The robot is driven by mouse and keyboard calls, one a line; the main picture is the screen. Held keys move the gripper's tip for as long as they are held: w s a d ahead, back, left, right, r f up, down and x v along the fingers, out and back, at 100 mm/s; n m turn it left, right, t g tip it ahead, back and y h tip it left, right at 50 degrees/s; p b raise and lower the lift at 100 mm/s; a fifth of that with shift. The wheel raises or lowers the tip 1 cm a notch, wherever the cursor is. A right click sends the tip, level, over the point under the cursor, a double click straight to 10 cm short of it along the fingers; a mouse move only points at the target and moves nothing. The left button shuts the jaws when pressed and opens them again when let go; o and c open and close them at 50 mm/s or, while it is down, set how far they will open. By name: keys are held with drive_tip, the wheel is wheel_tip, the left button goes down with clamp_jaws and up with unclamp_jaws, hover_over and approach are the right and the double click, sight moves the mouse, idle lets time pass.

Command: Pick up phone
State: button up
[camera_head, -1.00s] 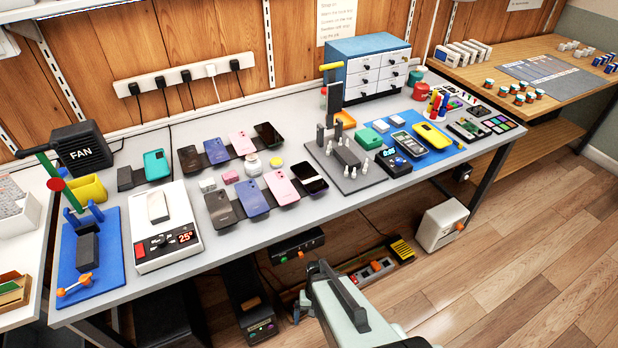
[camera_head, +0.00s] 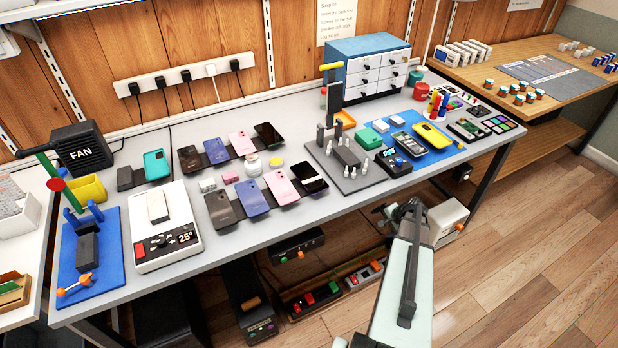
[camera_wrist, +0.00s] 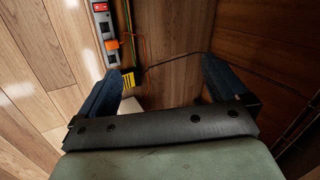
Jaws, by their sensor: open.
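Two rows of phones lie on dark stands on the grey workbench (camera_head: 300,225). The back row has a dark grey phone (camera_head: 190,158), a blue-purple one (camera_head: 216,151), a pink one (camera_head: 241,143) and a black one (camera_head: 268,134). The front row has a grey phone (camera_head: 220,208), a blue one (camera_head: 253,198), a pink one (camera_head: 281,187) and a black one (camera_head: 310,177). A teal phone (camera_head: 156,164) lies at the left. My gripper (camera_wrist: 165,66) is open and empty, its blue fingers wide apart. My arm is in front of the bench, away from the phones; the wrist view shows no phone.
A yellow phone (camera_head: 430,135) and a grey-screened phone (camera_head: 408,146) lie on the right blue mat. A white heating plate (camera_head: 185,205), a black fan (camera_head: 80,147) and a blue-topped drawer cabinet (camera_head: 368,46) stand on the bench. Power strips (camera_head: 318,296) lie below it. The floor at right is clear.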

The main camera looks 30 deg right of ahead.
drive_tip(key=s+d+r+m+t+h, duration=0.1)
drive_tip(key=s+d+r+m+h, duration=0.15)
drive_tip(key=d+r, duration=0.4)
drive_tip(key=s+d+r+m+t+h, duration=0.1)
drive_tip(key=s+d+r, duration=0.2)
drive_tip(key=d, duration=0.7)
drive_tip(key=s+d+r+m+t+h, duration=0.1)
drive_tip(key=s+d+r+m+h, duration=0.2)
drive_tip(key=d, duration=0.5)
drive_tip(key=s+d+r+m+h, duration=0.1)
drive_tip(key=s+d+r+h, duration=0.1)
drive_tip(key=s+d+r, duration=0.55)
drive_tip(key=s+d+r+m+h, duration=0.1)
drive_tip(key=s+d+r, duration=0.4)
drive_tip(key=d+r, duration=0.5)
drive_tip(key=w+a+r+n+y, duration=0.25)
drive_tip(key=w+a+n, duration=0.25)
drive_tip(key=w+a, duration=0.5)
drive_tip(key=w+a+r+n+g+y, duration=0.1)
drive_tip(key=w+a+n+y, duration=0.25)
drive_tip(key=w+a, duration=0.7)
drive_tip(key=w+a+r+n+y, duration=0.1)
drive_tip(key=w+a+n+y, duration=0.3)
drive_tip(key=w+a, duration=0.6)
wheel_tip(320, 180, up, 5)
drive_tip(key=n+g+h, duration=0.1)
drive_tip(key=n+g, duration=0.7)
drive_tip(key=n, duration=0.5)
hover_over(309, 176)
drive_tip(key=shift+f, duration=6.85)
